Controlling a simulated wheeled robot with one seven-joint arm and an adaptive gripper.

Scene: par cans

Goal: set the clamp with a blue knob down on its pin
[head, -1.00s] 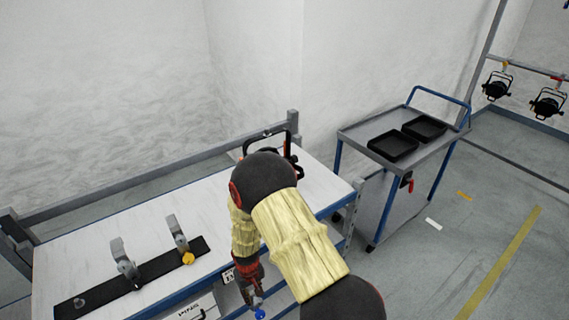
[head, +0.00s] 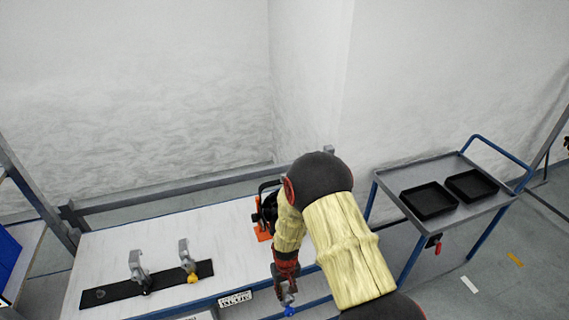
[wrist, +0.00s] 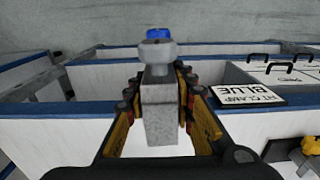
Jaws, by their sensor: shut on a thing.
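My gripper (head: 287,284) is shut on a grey metal clamp with a blue knob (head: 289,311), held at the table's front edge. In the wrist view the clamp (wrist: 160,112) sits upright between the fingers, its blue knob (wrist: 158,34) at the top. A black strip (head: 122,292) lies on the white table to the left, well apart from my gripper. Two grey clamps stand on it, one with a yellow knob (head: 192,278) and one with a dark knob (head: 146,291). A small grey pin (head: 100,293) shows bare at the strip's left end.
A black and orange lamp (head: 264,222) stands on the table behind my arm. A trolley (head: 408,180) with two black trays is at the right. The tabletop (head: 160,240) behind the strip is clear.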

